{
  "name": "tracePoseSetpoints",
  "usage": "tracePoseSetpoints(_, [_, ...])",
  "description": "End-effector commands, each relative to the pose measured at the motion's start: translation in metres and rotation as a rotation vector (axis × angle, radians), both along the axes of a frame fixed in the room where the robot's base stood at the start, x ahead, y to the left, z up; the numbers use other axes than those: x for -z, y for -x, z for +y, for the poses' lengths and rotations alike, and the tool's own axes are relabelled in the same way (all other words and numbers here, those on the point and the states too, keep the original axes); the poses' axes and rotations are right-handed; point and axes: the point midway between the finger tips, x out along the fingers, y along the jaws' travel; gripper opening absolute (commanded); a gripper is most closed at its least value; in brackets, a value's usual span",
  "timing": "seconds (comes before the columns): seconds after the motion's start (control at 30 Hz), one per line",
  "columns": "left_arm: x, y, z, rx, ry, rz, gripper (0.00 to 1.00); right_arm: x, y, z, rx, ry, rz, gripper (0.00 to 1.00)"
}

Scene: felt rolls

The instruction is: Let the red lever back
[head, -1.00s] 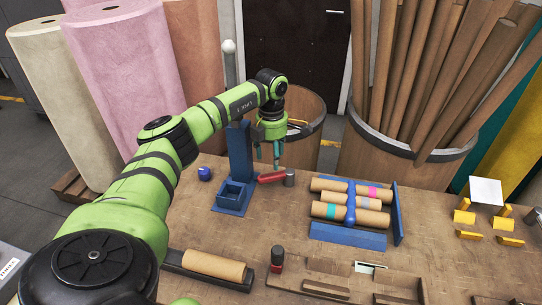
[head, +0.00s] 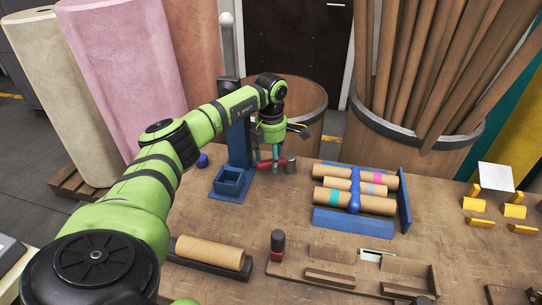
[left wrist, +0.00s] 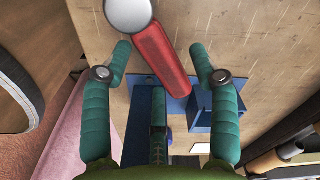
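The red lever (head: 264,163) has a round silver end (head: 291,164) and lies low beside the blue stand (head: 238,145). My left gripper (head: 266,165) is at the lever, pointing down, its fingers overlapping it in the head view. The silver end (left wrist: 128,14) is at the top edge. The fingers are open and hold nothing. My right gripper is not in view.
A blue rack (head: 352,224) with several cardboard tubes stands right of the lever. A brown roll (head: 210,252) lies in a dark cradle in front. A red-and-dark cylinder (head: 278,243) and a wooden tray (head: 345,284) are nearby. Barrels (head: 310,100) stand behind.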

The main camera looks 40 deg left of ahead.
Motion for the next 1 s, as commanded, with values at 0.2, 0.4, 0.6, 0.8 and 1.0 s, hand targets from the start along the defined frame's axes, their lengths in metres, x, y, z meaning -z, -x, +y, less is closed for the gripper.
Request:
tracePoseSetpoints(0.2, [0.0,0.0,0.0,0.001,0.001,0.001,0.0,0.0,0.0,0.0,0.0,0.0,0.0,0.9])
tracePoseSetpoints(0.4, [0.0,0.0,-0.001,0.0,0.0,0.001,0.0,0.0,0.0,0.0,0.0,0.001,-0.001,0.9])
tracePoseSetpoints(0.6, [0.0,0.002,-0.003,-0.037,0.001,0.002,0.0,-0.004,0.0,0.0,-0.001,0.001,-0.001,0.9])
tracePoseSetpoints(0.8, [-0.001,0.005,-0.008,-0.144,0.001,0.004,0.0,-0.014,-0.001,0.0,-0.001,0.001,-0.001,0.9])
tracePoseSetpoints(1.0, [-0.001,0.01,-0.017,-0.313,0.001,0.005,0.0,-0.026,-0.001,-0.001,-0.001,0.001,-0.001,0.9])
